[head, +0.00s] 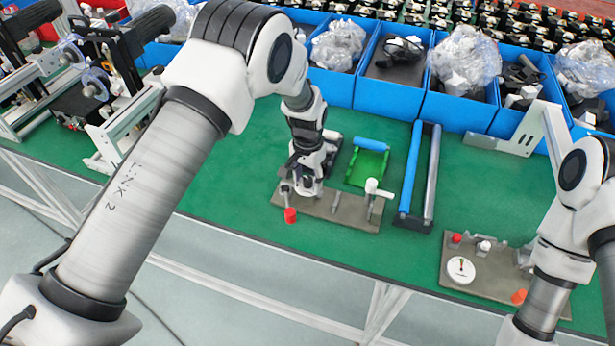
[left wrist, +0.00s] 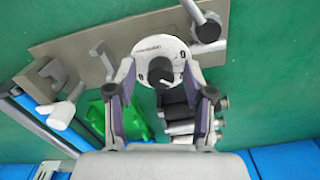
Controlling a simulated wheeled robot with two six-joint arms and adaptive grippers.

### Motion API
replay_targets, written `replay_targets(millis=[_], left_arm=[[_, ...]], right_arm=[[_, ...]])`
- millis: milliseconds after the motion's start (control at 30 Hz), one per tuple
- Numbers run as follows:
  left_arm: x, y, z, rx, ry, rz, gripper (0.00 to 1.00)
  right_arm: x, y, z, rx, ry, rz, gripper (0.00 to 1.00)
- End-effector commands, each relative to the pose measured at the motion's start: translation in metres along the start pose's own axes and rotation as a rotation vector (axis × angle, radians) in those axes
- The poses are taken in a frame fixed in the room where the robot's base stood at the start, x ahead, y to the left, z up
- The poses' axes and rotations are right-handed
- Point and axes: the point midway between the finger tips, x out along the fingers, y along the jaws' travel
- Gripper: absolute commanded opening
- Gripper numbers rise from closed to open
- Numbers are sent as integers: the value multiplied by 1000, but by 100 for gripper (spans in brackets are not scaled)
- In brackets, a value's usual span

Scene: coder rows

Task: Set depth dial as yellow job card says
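A white dial with a black centre knob (left wrist: 158,62) and small dark marks sits on a grey-brown plate (left wrist: 110,35) in the left wrist view. My left gripper (left wrist: 160,70) has its two fingers apart, one on each side of the dial; I cannot tell whether they touch it. In the head view my left gripper (head: 307,187) is low over the same plate (head: 340,213) and hides the dial. I make out no yellow job card. My right gripper is out of view.
A red knob (head: 290,215) and a white-headed lever (head: 375,187) are on the left plate. A green tray (head: 368,165) and a blue roller (head: 411,168) lie behind and to the right. Blue bins (head: 394,85) line the back.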

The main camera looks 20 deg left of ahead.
Motion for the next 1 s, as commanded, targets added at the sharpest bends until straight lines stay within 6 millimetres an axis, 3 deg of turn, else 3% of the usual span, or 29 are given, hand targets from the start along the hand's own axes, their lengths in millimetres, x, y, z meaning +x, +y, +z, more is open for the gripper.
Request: replay_targets(millis=[267, 700, 1000], left_arm=[[-11, -1, -2, 0, 4, -1, 52], [-108, 0, -3, 0, 2, -1, 52], [-120, 0, -2, 0, -1, 0, 52]], right_arm=[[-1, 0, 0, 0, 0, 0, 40], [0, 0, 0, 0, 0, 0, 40], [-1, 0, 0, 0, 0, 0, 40]])
